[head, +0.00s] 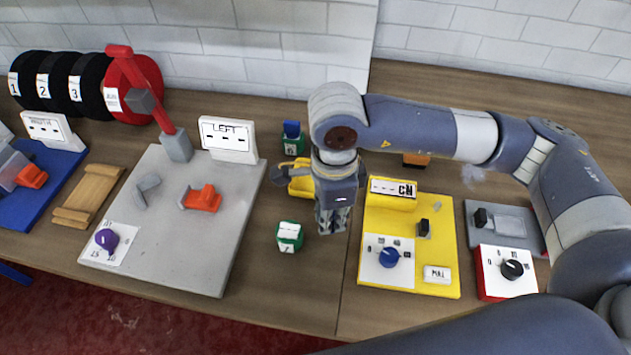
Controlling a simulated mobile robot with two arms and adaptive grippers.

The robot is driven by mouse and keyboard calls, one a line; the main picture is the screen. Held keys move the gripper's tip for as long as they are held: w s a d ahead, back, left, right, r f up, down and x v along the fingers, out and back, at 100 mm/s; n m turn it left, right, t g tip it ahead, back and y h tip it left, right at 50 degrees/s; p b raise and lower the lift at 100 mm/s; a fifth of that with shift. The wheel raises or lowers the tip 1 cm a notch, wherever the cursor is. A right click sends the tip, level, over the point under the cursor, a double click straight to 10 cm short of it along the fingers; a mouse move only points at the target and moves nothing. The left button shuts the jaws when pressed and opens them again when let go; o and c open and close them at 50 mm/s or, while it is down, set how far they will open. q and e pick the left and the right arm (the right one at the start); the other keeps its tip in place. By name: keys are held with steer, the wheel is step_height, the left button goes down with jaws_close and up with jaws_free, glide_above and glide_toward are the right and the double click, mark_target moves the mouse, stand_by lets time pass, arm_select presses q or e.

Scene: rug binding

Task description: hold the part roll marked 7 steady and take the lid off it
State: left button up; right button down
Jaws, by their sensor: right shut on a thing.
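The part roll marked 7 (289,237) is a small green block with a white top and a white label on its front. It stands upright on the table, right of the grey board. My right gripper (333,222) points down, right of the roll and apart from it. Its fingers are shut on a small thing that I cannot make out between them. I cannot tell whether the white top of the roll is its lid. My left gripper is not in view.
A similar green roll (293,140) with a blue top stands behind, with a yellow part (300,180) between. The grey board (160,240) is at left. The yellow panel (408,245) and red-edged box (507,270) are at right. The table in front of roll 7 is clear.

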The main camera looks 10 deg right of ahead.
steer(key=a+m, duration=0.1)
steer(key=m, duration=0.1)
steer(key=a+f+m, duration=0.1)
steer(key=m, duration=0.1)
steer(key=shift+f, duration=0.15)
steer(key=shift+w+a, duration=0.1)
steer(key=p, duration=0.4)
glide_toward(303, 187)
steer(key=d+f, duration=0.1)
steer(key=s+d+f, duration=0.1)
steer(key=d, duration=0.1)
steer(key=shift+f, duration=0.1)
steer(key=shift+w+f+p, duration=0.15)
steer(key=shift+w+p, duration=0.2)
steer(key=shift+w, duration=0.5)
steer(key=shift+w+d+f, duration=0.1)
steer(key=shift+w+d, duration=0.05)
step_height(303, 187, down, 3)
steer(key=shift+r+p, duration=0.2)
steer(key=shift+p, duration=0.8)
steer(key=shift+f, duration=0.4)
